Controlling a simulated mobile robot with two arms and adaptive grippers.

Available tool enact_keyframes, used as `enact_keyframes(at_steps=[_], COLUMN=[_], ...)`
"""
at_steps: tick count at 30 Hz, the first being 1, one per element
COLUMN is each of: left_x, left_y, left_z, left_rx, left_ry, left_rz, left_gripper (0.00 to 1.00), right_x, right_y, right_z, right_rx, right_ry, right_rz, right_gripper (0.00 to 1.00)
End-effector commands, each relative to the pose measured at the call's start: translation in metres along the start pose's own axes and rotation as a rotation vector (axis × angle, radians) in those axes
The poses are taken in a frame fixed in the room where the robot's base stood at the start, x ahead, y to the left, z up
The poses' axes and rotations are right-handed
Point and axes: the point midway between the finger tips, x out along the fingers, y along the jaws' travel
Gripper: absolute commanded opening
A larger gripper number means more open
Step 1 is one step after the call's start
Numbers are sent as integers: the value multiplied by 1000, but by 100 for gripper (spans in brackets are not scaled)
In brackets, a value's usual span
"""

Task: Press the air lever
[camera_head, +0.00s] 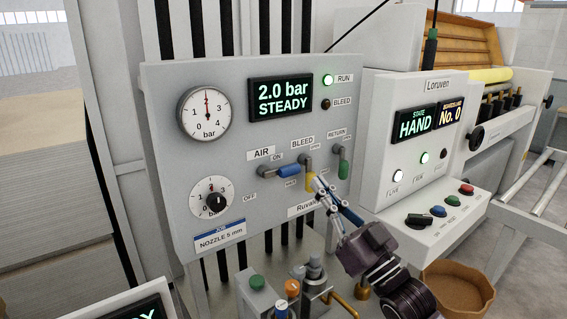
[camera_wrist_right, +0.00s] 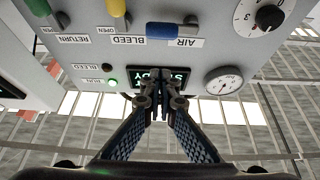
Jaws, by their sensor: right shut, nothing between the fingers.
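The air lever (camera_head: 288,171) has a blue handle and lies roughly level under the AIR label on the grey panel (camera_head: 230,230). Its blue handle also shows in the right wrist view (camera_wrist_right: 162,30). My right gripper (camera_head: 318,184) is shut and empty, its fingertips in front of the panel close to the yellow bleed lever (camera_head: 310,181), to the right of the blue handle. In the wrist view the closed tips (camera_wrist_right: 160,84) appear apart from the blue handle; contact with the yellow lever cannot be told from the head view. My left gripper is not in view.
The green return lever (camera_head: 343,168) hangs right of the bleed lever. A pressure gauge (camera_head: 205,113) and a display (camera_head: 282,97) reading 2.0 bar STEADY sit above. A round knob (camera_head: 213,203) is lower left. A Loruven console (camera_head: 385,165) stands right; a brown bowl (camera_head: 457,287) is below it.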

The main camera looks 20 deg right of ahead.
Motion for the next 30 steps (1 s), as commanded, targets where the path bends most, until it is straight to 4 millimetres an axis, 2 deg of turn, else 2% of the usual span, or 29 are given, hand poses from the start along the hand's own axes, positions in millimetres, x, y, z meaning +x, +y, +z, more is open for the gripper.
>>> enact_keyframes(at_steps=[4,9,13,17,24,28,29,30], left_x=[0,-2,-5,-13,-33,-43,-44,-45], left_y=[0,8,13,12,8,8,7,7], left_z=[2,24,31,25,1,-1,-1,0], left_rx=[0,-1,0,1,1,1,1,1], left_ry=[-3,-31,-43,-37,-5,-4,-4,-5], left_rz=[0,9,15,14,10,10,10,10], left_gripper=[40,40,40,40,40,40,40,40], right_x=[0,1,7,26,76,102,107,99], right_y=[0,0,1,0,0,0,0,0], right_z=[-2,-2,-3,-6,-7,-7,-5,9], right_rx=[0,0,0,1,0,0,0,2], right_ry=[7,6,6,8,6,6,4,-4], right_rz=[-2,-1,0,-1,0,-1,-1,1], right_gripper=[0,0,0,0,0,0,0,0])
